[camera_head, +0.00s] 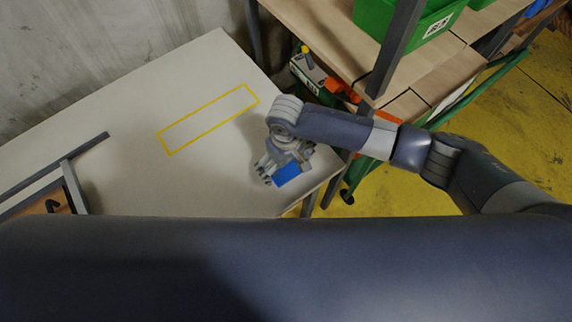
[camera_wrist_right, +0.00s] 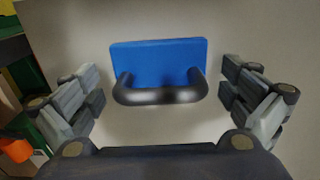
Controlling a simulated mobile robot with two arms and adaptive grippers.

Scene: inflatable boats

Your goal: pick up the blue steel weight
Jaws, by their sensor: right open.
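The blue steel weight (camera_head: 287,174) is near the table's right front edge in the head view, partly covered by my right gripper (camera_head: 272,172). In the right wrist view the weight (camera_wrist_right: 158,58) is a blue block with a dark curved handle (camera_wrist_right: 160,95) facing the camera. My right gripper (camera_wrist_right: 160,100) is open, with its fingers on either side of the weight and a visible gap on both sides. The fingers do not appear to touch it. My left gripper is not in view.
The pale table (camera_head: 130,110) bears a yellow rectangle outline (camera_head: 208,119) and is mostly clear. A grey metal frame (camera_head: 70,180) lies at its left. A wooden shelf (camera_head: 330,35) with a green bin (camera_head: 400,25) stands at the back right, close to my right arm.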

